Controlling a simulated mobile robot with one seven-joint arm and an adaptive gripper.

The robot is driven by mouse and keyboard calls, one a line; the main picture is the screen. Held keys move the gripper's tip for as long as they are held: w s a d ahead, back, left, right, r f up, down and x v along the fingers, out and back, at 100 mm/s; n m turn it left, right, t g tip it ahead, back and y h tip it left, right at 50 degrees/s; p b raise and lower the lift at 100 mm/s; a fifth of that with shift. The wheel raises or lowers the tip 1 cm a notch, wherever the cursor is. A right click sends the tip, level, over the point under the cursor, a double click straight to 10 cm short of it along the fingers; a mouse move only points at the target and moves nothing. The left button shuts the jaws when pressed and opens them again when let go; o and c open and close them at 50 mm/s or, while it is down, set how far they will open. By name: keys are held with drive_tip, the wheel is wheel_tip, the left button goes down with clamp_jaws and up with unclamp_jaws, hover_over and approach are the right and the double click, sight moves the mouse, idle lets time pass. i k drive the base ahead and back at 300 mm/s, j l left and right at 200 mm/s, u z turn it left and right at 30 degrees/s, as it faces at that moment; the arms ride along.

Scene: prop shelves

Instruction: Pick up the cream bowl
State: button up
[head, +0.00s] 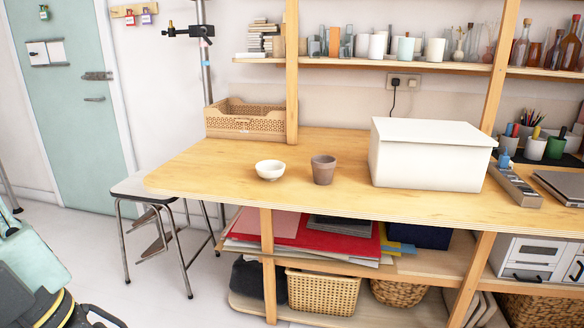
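The cream bowl (270,170) is small and round, and it stands upright near the front edge of the wooden workbench (215,165). A brown cup (323,170) stands just to its right with a small gap. The inside of the bowl shows only as a shallow pale hollow, and it looks empty. No gripper fingers can be made out in the head view, and nothing touches the bowl.
A large white box (428,155) stands right of the cup. A perforated cardboard crate (245,120) sits behind the bowl, near a wooden post (291,70). A stool (150,195) stands at the bench's left end. The bench around the bowl's left is clear.

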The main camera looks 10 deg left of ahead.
sight(270, 170)
drive_tip(key=i+j, duration=0.15)
drive_tip(key=i, duration=0.45)
drive_tip(key=i+j, duration=0.15)
drive_tip(key=i, duration=0.4)
drive_tip(key=i+j, duration=0.1)
drive_tip(key=i, duration=0.5)
drive_tip(key=k+j+u, duration=0.05)
